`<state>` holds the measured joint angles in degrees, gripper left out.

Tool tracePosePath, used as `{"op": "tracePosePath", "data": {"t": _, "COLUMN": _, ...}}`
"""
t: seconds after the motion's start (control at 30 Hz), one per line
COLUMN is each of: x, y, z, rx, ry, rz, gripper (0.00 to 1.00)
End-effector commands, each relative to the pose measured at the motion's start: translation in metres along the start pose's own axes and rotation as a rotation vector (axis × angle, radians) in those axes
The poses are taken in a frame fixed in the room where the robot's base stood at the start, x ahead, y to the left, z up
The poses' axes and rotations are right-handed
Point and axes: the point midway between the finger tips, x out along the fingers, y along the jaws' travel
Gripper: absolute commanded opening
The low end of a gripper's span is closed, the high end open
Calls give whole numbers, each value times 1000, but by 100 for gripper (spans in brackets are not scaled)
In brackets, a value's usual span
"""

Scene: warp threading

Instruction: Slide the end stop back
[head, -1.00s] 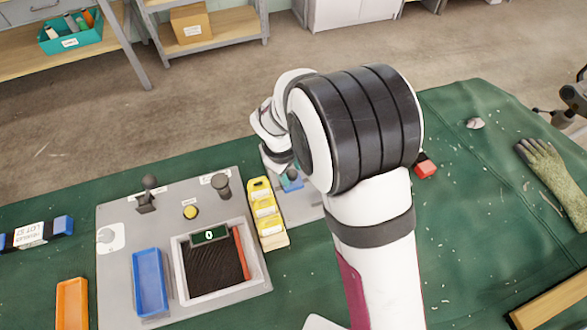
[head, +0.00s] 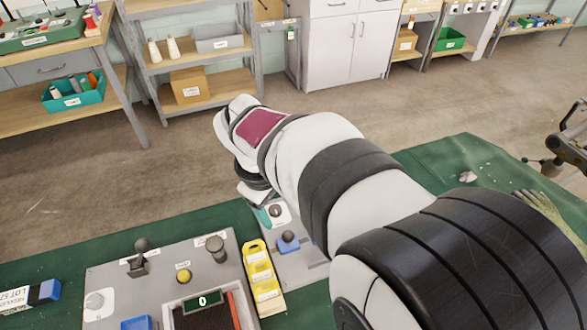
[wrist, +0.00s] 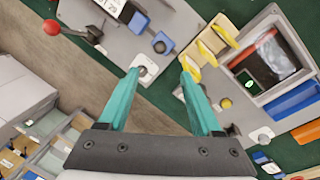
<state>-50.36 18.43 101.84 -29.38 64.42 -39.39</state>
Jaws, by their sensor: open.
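A blue block with a dark knob, which looks like the end stop (head: 288,243), sits on a grey plate right of the yellow bins in the head view. In the wrist view the blue block (wrist: 164,40) lies beyond my fingertips, with a second blue part up and to its left. My gripper (wrist: 160,69) has two teal fingers, apart and empty. A round dark knob on a white label (wrist: 146,69) shows between the fingertips. In the head view my arm hides most of the gripper and the right of the plate.
A red-ended lever (wrist: 72,31) shows at the wrist view's upper left. Green cloth is clear behind the panel.

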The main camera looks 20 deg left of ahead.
Motion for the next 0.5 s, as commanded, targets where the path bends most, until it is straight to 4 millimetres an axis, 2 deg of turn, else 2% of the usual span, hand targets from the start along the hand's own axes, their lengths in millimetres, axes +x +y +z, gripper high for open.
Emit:
{"op": "tracePosePath", "data": {"t": 0.1, "x": -10, "y": 0, "z": 0, "rx": -1, "ry": 1, "rz": 0, "gripper": 66}}
{"op": "tracePosePath", "data": {"t": 0.37, "x": -12, "y": 0, "z": 0, "rx": -1, "ry": 0, "rz": 0, "gripper": 66}}
{"op": "tracePosePath", "data": {"t": 0.43, "x": -8, "y": 7, "z": 5, "rx": 87, "ry": -5, "rz": -36, "gripper": 66}}
{"op": "tracePosePath", "data": {"t": 0.5, "x": -2, "y": 26, "z": 16, "rx": 354, "ry": -11, "rz": -151, "gripper": 66}}
